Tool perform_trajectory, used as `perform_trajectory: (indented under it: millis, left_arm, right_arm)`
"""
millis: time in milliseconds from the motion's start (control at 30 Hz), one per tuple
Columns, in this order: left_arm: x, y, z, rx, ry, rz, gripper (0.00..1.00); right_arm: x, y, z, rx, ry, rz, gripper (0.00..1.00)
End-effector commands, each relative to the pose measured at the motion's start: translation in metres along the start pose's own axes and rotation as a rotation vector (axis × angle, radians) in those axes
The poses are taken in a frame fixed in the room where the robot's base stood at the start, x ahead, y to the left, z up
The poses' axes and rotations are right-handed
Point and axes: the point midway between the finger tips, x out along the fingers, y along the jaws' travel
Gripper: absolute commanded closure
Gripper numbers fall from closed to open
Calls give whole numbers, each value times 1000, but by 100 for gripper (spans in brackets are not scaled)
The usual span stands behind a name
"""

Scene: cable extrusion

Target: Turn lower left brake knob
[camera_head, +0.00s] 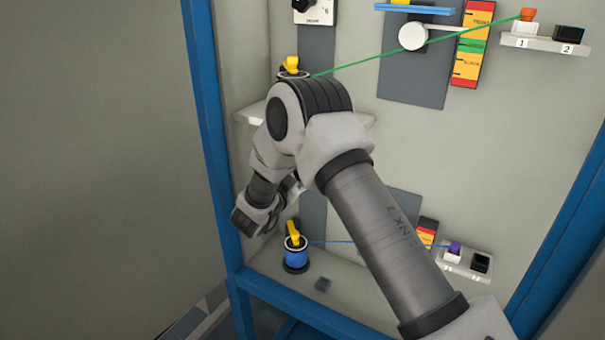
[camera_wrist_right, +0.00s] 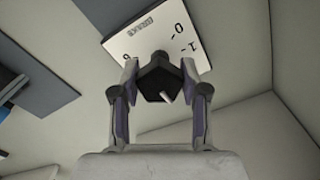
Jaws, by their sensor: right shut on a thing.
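The black brake knob (camera_wrist_right: 163,84) sits on a white plate (camera_wrist_right: 135,42) marked BRAKE, 0 and 1, seen upside down in the right wrist view. A small white mark shows on the knob. My right gripper (camera_wrist_right: 160,68) is shut on the knob, one finger on each side. In the head view my right arm reaches into the lower left of the frame. It hides the lower knob, and its fingertips cannot be made out there. My left gripper is not in view.
A blue spool (camera_head: 296,257) with a yellow top stands below the arm, with a blue cable (camera_head: 370,243) running to the right. A green cable (camera_head: 420,47) crosses above the arm. Another brake plate (camera_head: 327,12) is at the top. Blue frame posts (camera_head: 205,100) bound the cabinet.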

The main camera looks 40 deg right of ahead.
Motion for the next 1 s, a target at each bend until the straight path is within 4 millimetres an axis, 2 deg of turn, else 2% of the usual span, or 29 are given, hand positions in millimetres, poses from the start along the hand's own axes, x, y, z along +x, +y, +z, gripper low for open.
perform_trajectory:
  millis: [267, 800, 1000]
  left_arm:
    - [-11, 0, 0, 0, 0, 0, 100]
    - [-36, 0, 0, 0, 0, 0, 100]
    - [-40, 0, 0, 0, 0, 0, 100]
  right_arm:
    - [0, -2, -3, -134, 2, 0, 91]
    - [0, -4, -2, -539, 3, -1, 91]
    - [0, -5, -2, -626, 4, -2, 91]
